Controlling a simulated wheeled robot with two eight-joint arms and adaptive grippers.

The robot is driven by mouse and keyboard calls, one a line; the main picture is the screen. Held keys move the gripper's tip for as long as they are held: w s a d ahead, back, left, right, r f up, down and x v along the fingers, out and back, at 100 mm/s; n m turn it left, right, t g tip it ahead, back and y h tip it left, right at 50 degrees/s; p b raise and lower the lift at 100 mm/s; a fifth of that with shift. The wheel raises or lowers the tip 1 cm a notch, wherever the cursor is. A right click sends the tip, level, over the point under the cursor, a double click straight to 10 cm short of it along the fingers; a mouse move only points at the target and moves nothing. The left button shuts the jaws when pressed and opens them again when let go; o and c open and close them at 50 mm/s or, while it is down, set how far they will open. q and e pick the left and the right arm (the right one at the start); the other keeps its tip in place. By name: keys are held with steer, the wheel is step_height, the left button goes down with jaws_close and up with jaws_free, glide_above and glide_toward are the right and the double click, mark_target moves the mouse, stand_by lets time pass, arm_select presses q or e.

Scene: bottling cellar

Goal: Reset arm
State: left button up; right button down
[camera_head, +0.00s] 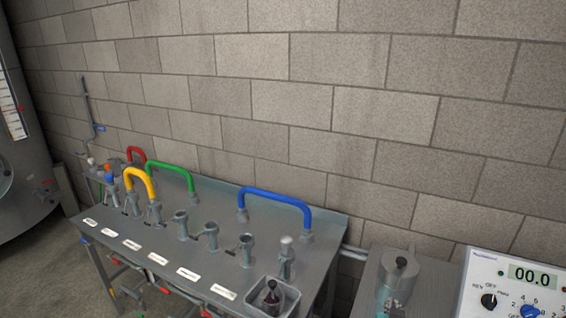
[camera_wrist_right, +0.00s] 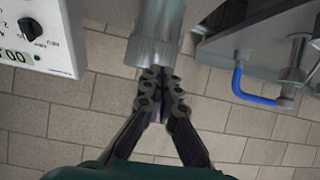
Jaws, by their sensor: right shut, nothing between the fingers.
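My right gripper (camera_wrist_right: 160,76) shows in the right wrist view. Its dark fingers are together, with nothing between them. Its tips are in front of the lower end of a grey metal cylinder (camera_wrist_right: 158,35); I cannot tell whether they touch it. In the head view I cannot make out the right gripper's fingers clearly. My left gripper is not in view.
A steel bench (camera_head: 225,195) carries several valves and red, green, yellow and blue (camera_head: 275,203) hoses. A small square tray (camera_head: 252,290) is at its front right. A metal vessel (camera_head: 405,262) and a control box (camera_head: 483,265) stand right. A tank (camera_head: 30,170) stands left.

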steer(key=s+a+n+g+y, duration=0.4)
steer(key=s+a+n+y, duration=0.1)
steer(key=s+a, duration=0.7)
steer(key=shift+s+a+y, duration=0.3)
steer(key=shift+a+y, duration=0.2)
steer(key=shift+a, duration=0.4)
